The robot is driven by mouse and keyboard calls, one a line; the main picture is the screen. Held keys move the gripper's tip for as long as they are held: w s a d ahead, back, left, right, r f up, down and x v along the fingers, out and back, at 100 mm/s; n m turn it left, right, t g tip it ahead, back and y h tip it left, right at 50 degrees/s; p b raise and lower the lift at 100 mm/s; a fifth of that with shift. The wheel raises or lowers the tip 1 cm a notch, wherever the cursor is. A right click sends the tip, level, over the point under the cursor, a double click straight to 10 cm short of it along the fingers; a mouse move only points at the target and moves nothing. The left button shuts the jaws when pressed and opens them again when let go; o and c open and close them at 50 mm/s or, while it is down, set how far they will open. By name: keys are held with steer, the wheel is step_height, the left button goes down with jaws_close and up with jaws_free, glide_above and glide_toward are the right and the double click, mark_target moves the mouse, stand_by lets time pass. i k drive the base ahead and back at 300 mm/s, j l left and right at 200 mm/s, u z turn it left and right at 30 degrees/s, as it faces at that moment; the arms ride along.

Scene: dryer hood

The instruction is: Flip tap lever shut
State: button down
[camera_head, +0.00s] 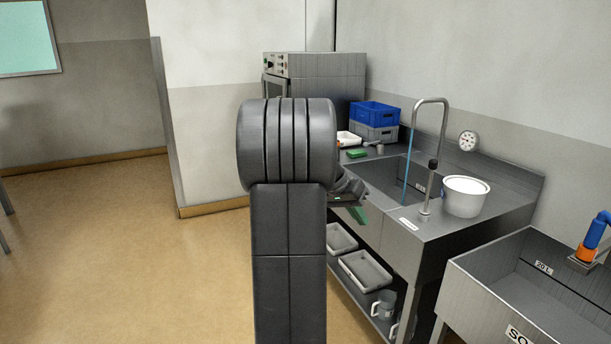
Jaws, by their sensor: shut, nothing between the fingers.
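A tall grey gooseneck tap (445,130) stands at the front right of the sink basin (395,178). A thin blue stream (408,155) hangs from its spout down into the basin. A short lever with a dark knob (433,164) sits on the side of the tap's stem and points up. My gripper (356,212) shows partly from behind my dark arm, left of the sink's front edge, with green on its fingers. It is shut and empty, well apart from the lever. Much of it is hidden by my arm.
A white tub (465,196) stands right of the tap. A second basin (540,290) with a blue and orange valve (594,240) is at the right. Blue and grey crates (375,115) stand behind the sink. Trays (366,271) and jugs fill the lower shelf. Floor at left is clear.

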mark_target(365, 144)
steer(key=i, duration=1.75)
steer(key=i+z, duration=0.2)
steer(key=i, duration=0.3)
steer(key=i+j+z, duration=0.15)
steer(key=i, duration=0.35)
steer(key=i+j+z, duration=0.2)
steer(key=i, duration=0.3)
steer(key=i+j+z, duration=0.15)
steer(key=i+j, duration=0.15)
steer(key=i, duration=0.2)
